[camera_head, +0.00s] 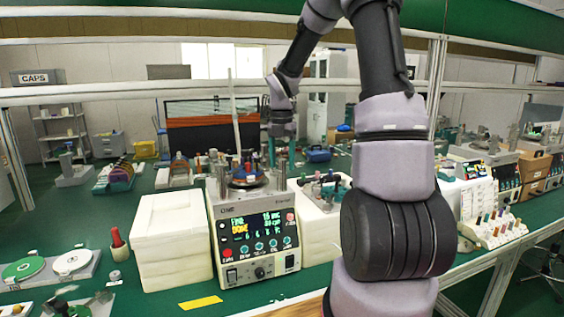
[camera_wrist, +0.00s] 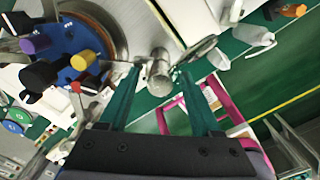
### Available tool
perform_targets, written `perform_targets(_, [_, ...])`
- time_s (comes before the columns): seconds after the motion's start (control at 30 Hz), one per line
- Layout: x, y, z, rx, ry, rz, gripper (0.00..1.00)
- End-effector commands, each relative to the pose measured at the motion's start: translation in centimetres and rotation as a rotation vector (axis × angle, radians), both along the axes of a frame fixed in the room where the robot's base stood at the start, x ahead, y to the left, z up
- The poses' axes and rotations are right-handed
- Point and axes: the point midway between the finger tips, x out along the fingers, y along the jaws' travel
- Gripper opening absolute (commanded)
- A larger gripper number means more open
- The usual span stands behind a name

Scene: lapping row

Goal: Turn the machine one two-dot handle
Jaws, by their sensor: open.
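Machine one (camera_head: 257,238) is a pale box with a lit display, buttons and a knob on its front, marked ONE. On its top is a round plate with a blue carrier (camera_head: 246,180) and steel posts; the wrist view shows the blue carrier (camera_wrist: 75,48) with black, purple and orange cylinders. My gripper (camera_head: 281,150) is above the back right of the machine top. In the wrist view my gripper (camera_wrist: 160,73) has its two green fingers apart, with a steel post (camera_wrist: 160,78) showing between the fingertips; contact cannot be told. I cannot make out a two-dot mark on any handle.
White blocks (camera_head: 172,240) stand close at the machine's left. A red-topped cone (camera_head: 117,243) and discs on a grey tray (camera_head: 70,265) are farther left. A yellow strip (camera_head: 200,303) lies in front. Other machines and a peg rack (camera_head: 493,230) stand at right.

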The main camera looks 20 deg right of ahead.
Motion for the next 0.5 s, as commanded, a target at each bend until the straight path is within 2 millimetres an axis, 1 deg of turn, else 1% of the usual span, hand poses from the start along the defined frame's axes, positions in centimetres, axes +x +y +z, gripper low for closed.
perform_targets(0.17, [0.1, 0.0, 2.7, -0.001, -0.006, -0.002, 0.65])
perform_targets(0.4, [0.1, 0.0, 7.6, -0.002, -0.008, 0.001, 0.65])
perform_targets(0.5, [0.1, 0.0, 9.1, -0.001, -0.006, 0.000, 0.65])
